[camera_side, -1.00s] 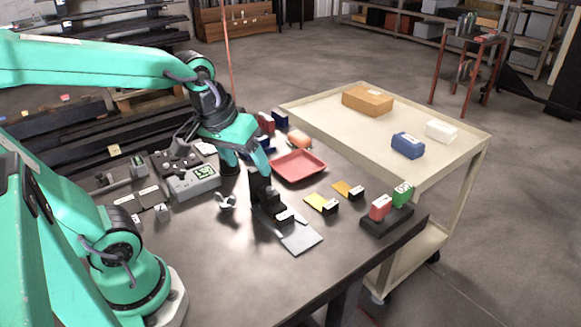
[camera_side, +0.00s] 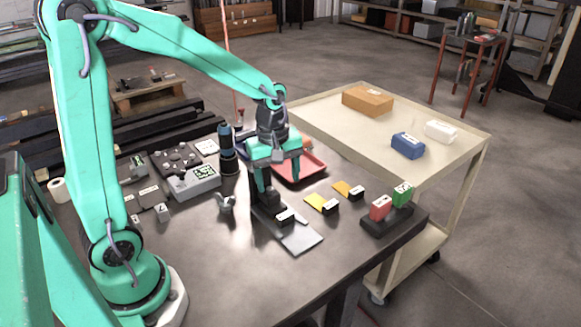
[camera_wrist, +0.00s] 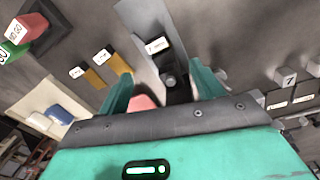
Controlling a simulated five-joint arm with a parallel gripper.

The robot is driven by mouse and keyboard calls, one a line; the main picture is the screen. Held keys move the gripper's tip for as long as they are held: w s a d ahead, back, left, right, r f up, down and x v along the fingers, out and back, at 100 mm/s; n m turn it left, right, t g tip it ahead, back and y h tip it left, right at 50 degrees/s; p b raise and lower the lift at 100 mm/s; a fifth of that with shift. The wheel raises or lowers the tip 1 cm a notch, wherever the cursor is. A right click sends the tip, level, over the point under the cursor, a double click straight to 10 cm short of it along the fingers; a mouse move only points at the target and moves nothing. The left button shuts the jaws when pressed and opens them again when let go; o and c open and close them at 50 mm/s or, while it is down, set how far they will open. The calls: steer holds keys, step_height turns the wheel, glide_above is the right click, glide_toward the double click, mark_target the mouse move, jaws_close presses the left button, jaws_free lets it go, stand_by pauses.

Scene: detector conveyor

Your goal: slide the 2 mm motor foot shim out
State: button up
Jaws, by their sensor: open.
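A black labelled tab (camera_side: 285,217) sits at the end of a dark foot-like bar (camera_side: 266,210), over a flat grey plate (camera_side: 305,241). In the wrist view the labelled tab (camera_wrist: 156,46) is ahead of a round bolt-like knob (camera_wrist: 171,81). The labels are too small to read, so I cannot tell which piece is the 2 mm shim. Two yellow strips with black labelled tabs, a nearer one (camera_side: 315,202) and a farther one (camera_side: 342,187), lie to the right. My gripper (camera_side: 278,182) points down beside the bar, open and empty; its fingers (camera_wrist: 160,90) appear either side of the dark bar.
A red tray (camera_side: 299,168) lies behind my gripper. A black stand with red (camera_side: 380,207) and green (camera_side: 402,195) blocks is at the right table edge. A grey instrument (camera_side: 193,183) and a small clamp-like part (camera_side: 226,203) are left. The front table is clear.

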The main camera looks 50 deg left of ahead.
mark_target(284, 214)
steer(key=shift+w+a+f+n+g, duration=0.15)
steer(key=shift+w+f+n, duration=0.15)
steer(key=shift+f+n, duration=0.3)
steer(key=shift+w+a+f+n+g, duration=0.15)
steer(key=shift+w+f+n, duration=0.25)
steer(key=shift+f, duration=0.4)
steer(key=shift+w+a+f+n+g, duration=0.1)
steer(key=shift+w+f+n+g, duration=0.15)
steer(key=shift+f+n, duration=0.35)
steer(key=shift+f, duration=0.1)
steer(key=shift+f, duration=3.9)
steer(key=c, duration=1.1)
steer(key=shift+d, duration=0.15)
steer(key=shift+d, duration=3.7)
